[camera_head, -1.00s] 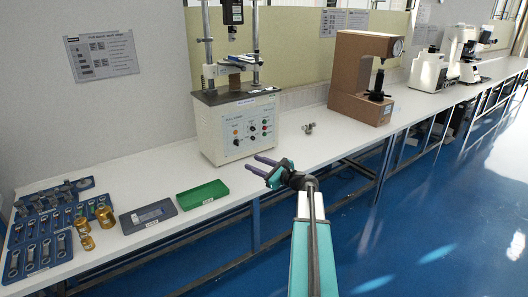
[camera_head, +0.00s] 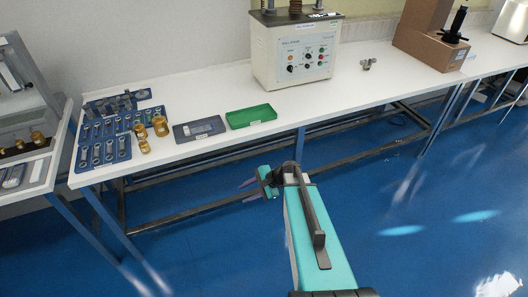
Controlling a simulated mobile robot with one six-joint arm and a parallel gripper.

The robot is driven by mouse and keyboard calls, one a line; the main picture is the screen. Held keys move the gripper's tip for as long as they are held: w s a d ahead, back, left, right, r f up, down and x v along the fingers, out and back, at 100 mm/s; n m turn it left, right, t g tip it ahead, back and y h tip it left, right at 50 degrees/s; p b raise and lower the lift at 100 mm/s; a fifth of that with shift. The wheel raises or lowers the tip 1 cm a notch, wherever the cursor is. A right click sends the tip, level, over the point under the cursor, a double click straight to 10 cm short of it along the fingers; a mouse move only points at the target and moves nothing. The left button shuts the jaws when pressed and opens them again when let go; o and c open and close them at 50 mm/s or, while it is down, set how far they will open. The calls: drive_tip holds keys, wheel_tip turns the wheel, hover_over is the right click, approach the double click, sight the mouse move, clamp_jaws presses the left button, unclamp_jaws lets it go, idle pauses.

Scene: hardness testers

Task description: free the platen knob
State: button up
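A cream tester (camera_head: 291,54) with knobs and buttons on its front panel stands at the back of the white bench; its top is cut off by the frame. A brown hardness tester (camera_head: 425,37) with a black screw column (camera_head: 455,24) stands to the right, also cut off. I cannot tell which part is the platen knob. A small grey metal piece (camera_head: 368,64) with lobes lies on the bench between the two testers. My gripper (camera_head: 244,191) is open and empty, its two fingers apart and pointing left. In the picture it appears over the blue floor, below the bench's front edge.
A green tray (camera_head: 251,117) and a grey tray (camera_head: 198,128) lie near the bench's (camera_head: 190,81) front edge. Brass weights (camera_head: 160,125) and blue holders with tools (camera_head: 104,150) are left. Another bench with a clear-sided case (camera_head: 20,88) stands far left. Floor in front is clear.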

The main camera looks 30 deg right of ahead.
drive_tip(key=s+a+f+n+g+h, duration=0.1)
drive_tip(key=s+a+f+n+g, duration=0.25)
drive_tip(key=s+a+f, duration=0.35)
drive_tip(key=s+a+f+n+g, duration=0.3)
drive_tip(key=s+f+n, duration=0.1)
drive_tip(key=s, duration=0.4)
drive_tip(key=s+f+n+g+h, duration=0.2)
drive_tip(key=s+n, duration=0.3)
drive_tip(key=s, duration=0.4)
drive_tip(key=s+f+n+g+h, duration=0.3)
drive_tip(key=s+f+n+h, duration=0.1)
drive_tip(key=s, duration=0.6)
drive_tip(key=shift+s+a+n, duration=0.15)
drive_tip(key=shift+s+n, duration=0.15)
drive_tip(key=shift+n, duration=0.15)
drive_tip(key=shift+c, duration=0.9)
drive_tip(key=shift+a, duration=0.15)
